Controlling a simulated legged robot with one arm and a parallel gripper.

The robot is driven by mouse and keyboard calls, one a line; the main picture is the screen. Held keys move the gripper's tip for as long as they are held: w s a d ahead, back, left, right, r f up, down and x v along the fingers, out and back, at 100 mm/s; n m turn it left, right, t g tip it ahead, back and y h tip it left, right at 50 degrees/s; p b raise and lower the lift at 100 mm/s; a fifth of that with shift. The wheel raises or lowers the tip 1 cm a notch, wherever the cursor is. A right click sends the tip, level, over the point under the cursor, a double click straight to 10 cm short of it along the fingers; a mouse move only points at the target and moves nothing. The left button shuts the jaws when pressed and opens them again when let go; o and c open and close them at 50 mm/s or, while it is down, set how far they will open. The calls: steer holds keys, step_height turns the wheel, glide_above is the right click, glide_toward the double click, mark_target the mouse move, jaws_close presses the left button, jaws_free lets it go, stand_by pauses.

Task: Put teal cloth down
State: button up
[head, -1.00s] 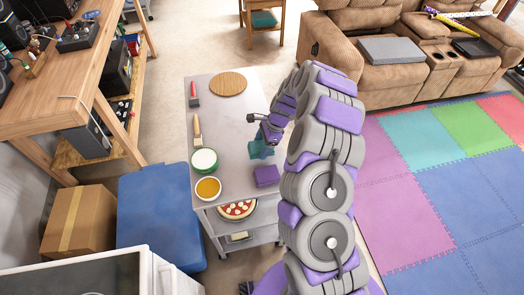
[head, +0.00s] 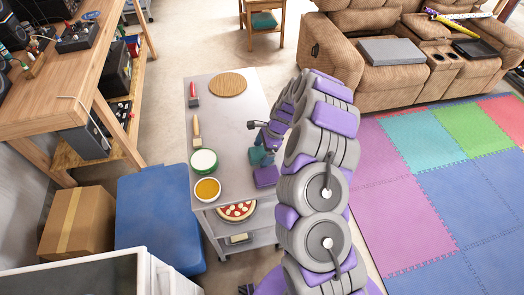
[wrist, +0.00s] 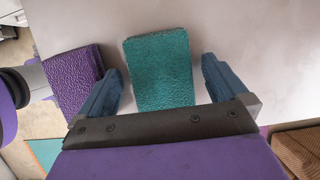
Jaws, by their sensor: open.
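The teal cloth (wrist: 160,60) is a folded block in the middle of the wrist view, over the cart's grey top. My gripper (wrist: 160,74) is open around its near part, with a gap between each blue finger and the cloth. In the head view the teal cloth (head: 259,157) shows partly behind my gripper, near the cart's right edge. I cannot tell whether it rests fully on the surface. A folded purple cloth (head: 266,177) lies close by on the cart; it is also left of the fingers in the wrist view (wrist: 70,77).
The grey cart (head: 228,125) also holds a round wooden board (head: 229,84), a brush (head: 197,133), a green-rimmed bowl (head: 204,162) and an orange-filled bowl (head: 207,189). A pizza (head: 237,210) is on the shelf below. The cart's middle is clear.

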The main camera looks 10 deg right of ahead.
steer(key=shift+r, duration=0.1)
steer(key=p+v, duration=0.3)
steer(key=v, duration=0.9)
steer(key=s+a+r+n+g+h, duration=0.1)
steer(key=s+a+r+n, duration=0.4)
steer(key=s+r, duration=0.4)
steer(key=s+a+r+n, duration=0.5)
steer(key=s+r, duration=0.3)
steer(key=s+d+r+n+h, duration=0.1)
steer(key=s+n, duration=0.3)
steer(key=s, duration=0.8)
steer(key=s+d+r+n+h, duration=0.2)
steer(key=s+d+n, duration=0.1)
steer(key=s, duration=1)
steer(key=shift+d+r+n+g+h, duration=0.3)
steer(key=shift+d+n+g, duration=0.1)
steer(key=shift+n, duration=0.1)
steer(key=shift+a, duration=0.1)
